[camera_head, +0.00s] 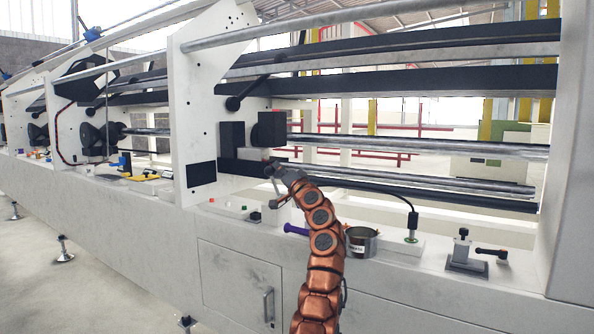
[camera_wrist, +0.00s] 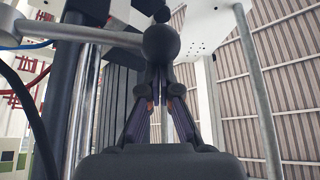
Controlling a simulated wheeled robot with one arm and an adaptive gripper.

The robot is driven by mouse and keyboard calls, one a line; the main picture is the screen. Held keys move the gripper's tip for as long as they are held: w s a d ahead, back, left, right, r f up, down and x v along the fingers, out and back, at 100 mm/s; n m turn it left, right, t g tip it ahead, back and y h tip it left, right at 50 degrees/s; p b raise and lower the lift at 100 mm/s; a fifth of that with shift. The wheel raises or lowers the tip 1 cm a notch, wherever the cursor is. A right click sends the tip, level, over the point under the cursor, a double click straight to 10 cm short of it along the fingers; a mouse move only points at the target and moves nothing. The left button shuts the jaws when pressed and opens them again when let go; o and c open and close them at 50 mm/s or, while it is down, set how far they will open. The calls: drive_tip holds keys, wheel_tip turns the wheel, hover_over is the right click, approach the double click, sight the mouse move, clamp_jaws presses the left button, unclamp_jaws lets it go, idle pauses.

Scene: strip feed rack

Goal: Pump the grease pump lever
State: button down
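My gripper (camera_head: 275,170) is at the end of the copper-coloured arm, close to the lower rail of the rack in the head view. In the wrist view its two dark fingers (camera_wrist: 161,88) lean in towards each other. A round black knob (camera_wrist: 161,43) covers the fingertips there, with a grey rod (camera_wrist: 95,35) running to it from the left. I cannot tell whether the fingers touch or hold the knob. A metal fitting with a black-handled lever (camera_head: 490,253) stands on the right of the ledge. I cannot tell which lever is the grease pump's.
A small can (camera_head: 361,243) and a purple-handled item (camera_head: 296,229) are on the ledge beside my arm. A hose fitting (camera_head: 411,235) stands to their right. White rack plates (camera_head: 205,90) and long steel bars (camera_head: 420,148) bound the space around my gripper.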

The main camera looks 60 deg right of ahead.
drive_tip(key=shift+w+a+f+y, duration=0.2)
drive_tip(key=shift+w+y, duration=0.05)
drive_tip(key=shift+y, duration=0.05)
drive_tip(key=v, duration=0.8)
drive_tip(key=shift+s+d, duration=0.2)
idle(0.6)
idle(0.6)
drive_tip(key=shift+r, duration=0.15)
